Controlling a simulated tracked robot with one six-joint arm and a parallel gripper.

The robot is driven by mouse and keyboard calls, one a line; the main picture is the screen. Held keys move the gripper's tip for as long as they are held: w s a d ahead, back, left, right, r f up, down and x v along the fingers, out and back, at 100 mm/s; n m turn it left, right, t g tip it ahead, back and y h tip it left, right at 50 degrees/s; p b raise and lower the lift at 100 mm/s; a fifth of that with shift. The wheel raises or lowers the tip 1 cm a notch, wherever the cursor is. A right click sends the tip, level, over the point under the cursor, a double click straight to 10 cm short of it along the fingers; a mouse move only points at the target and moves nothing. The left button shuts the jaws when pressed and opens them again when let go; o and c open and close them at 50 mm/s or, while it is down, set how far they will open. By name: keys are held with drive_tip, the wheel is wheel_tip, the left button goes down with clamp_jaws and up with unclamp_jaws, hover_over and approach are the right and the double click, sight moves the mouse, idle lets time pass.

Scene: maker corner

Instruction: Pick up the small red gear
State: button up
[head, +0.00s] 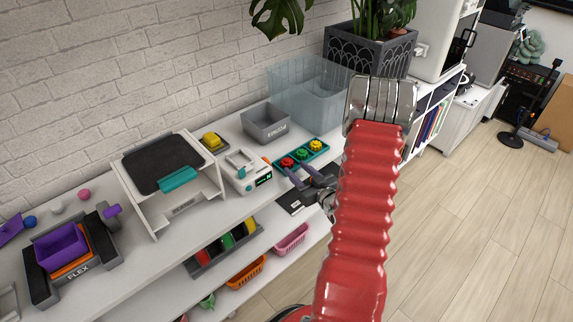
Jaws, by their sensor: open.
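A small red gear (287,162) sits in the left compartment of a teal tray (326,152) on the white bench top. A green gear (302,154) is in the middle compartment and a yellow gear (316,145) in the right one. My gripper (292,168) is open, its two dark fingers pointing at the tray's front left, close to the red gear. I see nothing between the fingers. I cannot tell the gap to the gear or whether a finger touches the tray. My red arm hides the bench to the right of the gripper.
A white device (245,172) stands just left of the tray. A grey bin (265,122) and a clear blue bin (312,97) stand behind it. The lower shelf holds a pink basket (291,240).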

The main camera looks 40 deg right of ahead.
sight(289, 162)
drive_tip(key=shift+x, duration=2.3)
drive_tip(key=shift+c, duration=0.5)
drive_tip(key=c, duration=0.6)
